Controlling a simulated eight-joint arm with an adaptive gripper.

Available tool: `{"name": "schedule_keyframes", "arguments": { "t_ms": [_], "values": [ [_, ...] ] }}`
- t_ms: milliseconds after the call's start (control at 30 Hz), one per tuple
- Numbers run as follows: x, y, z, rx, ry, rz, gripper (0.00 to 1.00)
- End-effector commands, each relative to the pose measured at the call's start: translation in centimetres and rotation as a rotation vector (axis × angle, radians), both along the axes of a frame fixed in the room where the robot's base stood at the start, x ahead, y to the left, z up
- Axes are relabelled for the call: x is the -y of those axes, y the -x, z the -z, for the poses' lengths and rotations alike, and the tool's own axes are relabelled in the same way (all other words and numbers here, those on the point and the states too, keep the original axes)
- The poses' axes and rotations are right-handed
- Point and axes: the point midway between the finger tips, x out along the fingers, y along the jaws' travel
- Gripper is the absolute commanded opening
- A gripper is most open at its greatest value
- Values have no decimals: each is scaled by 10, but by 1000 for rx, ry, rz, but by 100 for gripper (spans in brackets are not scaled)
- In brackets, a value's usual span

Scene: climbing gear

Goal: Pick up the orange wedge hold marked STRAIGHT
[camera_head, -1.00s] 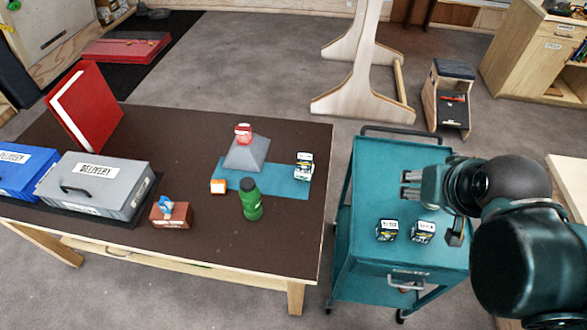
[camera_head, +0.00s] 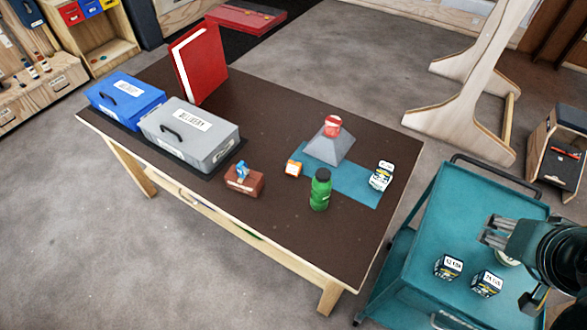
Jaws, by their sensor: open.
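A small orange piece with a pale label (camera_head: 294,168) sits on the dark brown table (camera_head: 300,240), at the left edge of a teal mat (camera_head: 353,184). It is too small for me to read its marking or be sure of its wedge shape. My gripper (camera_head: 488,230) is at the right, above the teal cart (camera_head: 425,235). It is open, its fingers point left, and it is well apart from the orange piece.
A grey pyramid (camera_head: 330,149) with a red item on top, a green bottle (camera_head: 320,190) and a labelled box (camera_head: 382,176) stand close by. A brown block (camera_head: 244,181), grey case (camera_head: 190,135) and blue case (camera_head: 125,99) are left. Two small boxes sit on the cart.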

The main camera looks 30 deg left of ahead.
Motion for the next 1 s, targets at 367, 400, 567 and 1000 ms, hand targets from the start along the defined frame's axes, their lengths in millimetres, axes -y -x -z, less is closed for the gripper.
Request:
{"name": "schedule_keyframes", "arguments": {
  "t_ms": [367,400,567,1000],
  "values": [
    [0,0,0,0,0,0,50],
    [0,0,0,0,0,0,50],
    [-1,-1,0,-2,-2,-1,50],
    [-30,-33,-9,-51,-27,-24,50]
  ]
}}
